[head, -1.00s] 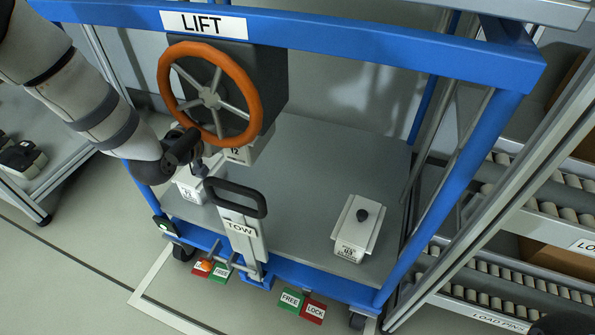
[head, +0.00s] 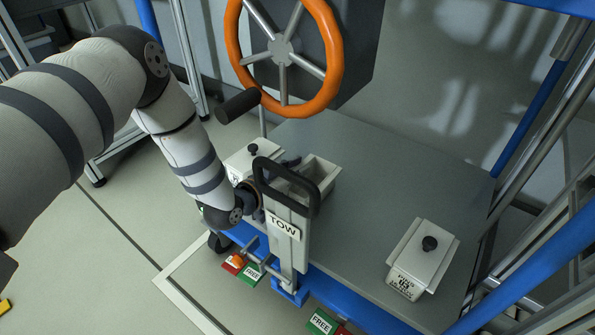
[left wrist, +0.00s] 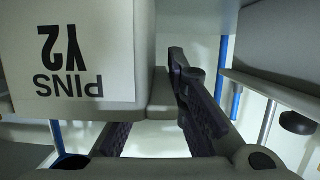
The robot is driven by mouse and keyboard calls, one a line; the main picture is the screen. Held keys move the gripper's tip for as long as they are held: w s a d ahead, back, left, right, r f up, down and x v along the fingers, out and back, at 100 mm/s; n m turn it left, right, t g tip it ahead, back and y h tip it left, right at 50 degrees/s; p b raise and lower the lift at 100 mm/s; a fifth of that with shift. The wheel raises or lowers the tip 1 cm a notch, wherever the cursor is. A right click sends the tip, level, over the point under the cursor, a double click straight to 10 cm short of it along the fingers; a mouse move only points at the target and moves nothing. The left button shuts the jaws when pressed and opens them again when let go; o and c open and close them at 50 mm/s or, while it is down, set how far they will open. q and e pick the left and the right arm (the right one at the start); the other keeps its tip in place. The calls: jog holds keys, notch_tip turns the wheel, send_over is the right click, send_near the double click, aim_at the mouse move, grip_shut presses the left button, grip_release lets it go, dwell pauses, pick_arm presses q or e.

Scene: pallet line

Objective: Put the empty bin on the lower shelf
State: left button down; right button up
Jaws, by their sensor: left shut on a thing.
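An open, light grey bin (head: 329,185) stands on or just above the grey deck, behind the TOW handle. Its inside looks empty, but the handle hides part of it. My left gripper (head: 280,168) is at the bin's left side and shut on it, with its fingers partly hidden by the handle. In the left wrist view the fingers (left wrist: 160,128) show beside a large label reading PINS Y2 (left wrist: 75,55), upside down and very close. I cannot tell from this which bin bears that label. My right gripper is not in view, and no lower shelf clearly shows.
A lidded bin (head: 245,160) stands close left of the open bin. Another lidded bin (head: 422,256) stands at the deck's right. The TOW handle (head: 288,235) rises in front, and an orange handwheel (head: 322,85) is above. The deck's middle (head: 385,190) is clear.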

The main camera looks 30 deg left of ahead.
pick_arm(q)
jog(key=shift+f, duration=0.15)
jog(key=c, duration=1.6)
grip_release()
jog(key=p+v, duration=0.5)
jog(key=v, duration=0.7)
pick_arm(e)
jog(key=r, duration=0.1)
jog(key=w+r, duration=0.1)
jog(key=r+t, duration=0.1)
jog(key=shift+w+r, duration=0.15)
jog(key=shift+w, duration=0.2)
